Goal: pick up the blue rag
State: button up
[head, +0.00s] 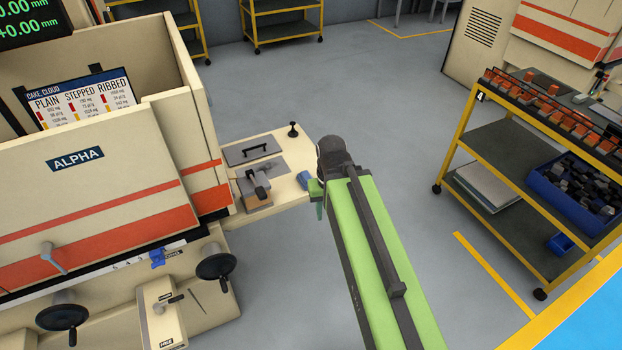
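A small blue piece (304,180) lies on the cream side table (292,207) of the machine, near its right edge. Another small blue, crumpled-looking piece (158,257) is at the front of the machine, below the ALPHA panel. Both are too small to tell for sure which is the rag. My green arm reaches forward, and its dark end, with my gripper (334,157), is just right of the side table and close to the first blue piece. The fingers cannot be made out, so neither their opening nor any contact shows.
The beige ALPHA machine (80,190) with handwheels (216,267) fills the left. A dark plate with a handle (252,149) and a small vise-like fixture (257,190) are on the side table. A yellow-framed cart (500,196) stands right. Grey floor between is clear.

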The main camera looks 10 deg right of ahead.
aim_at(303, 176)
jog(key=u, duration=0.3)
jog(key=k, duration=0.1)
jog(key=u, duration=2.9)
jog(key=k, duration=1.05)
jog(key=z, duration=1.5)
jog(key=i, duration=1)
jog(key=u, duration=0.05)
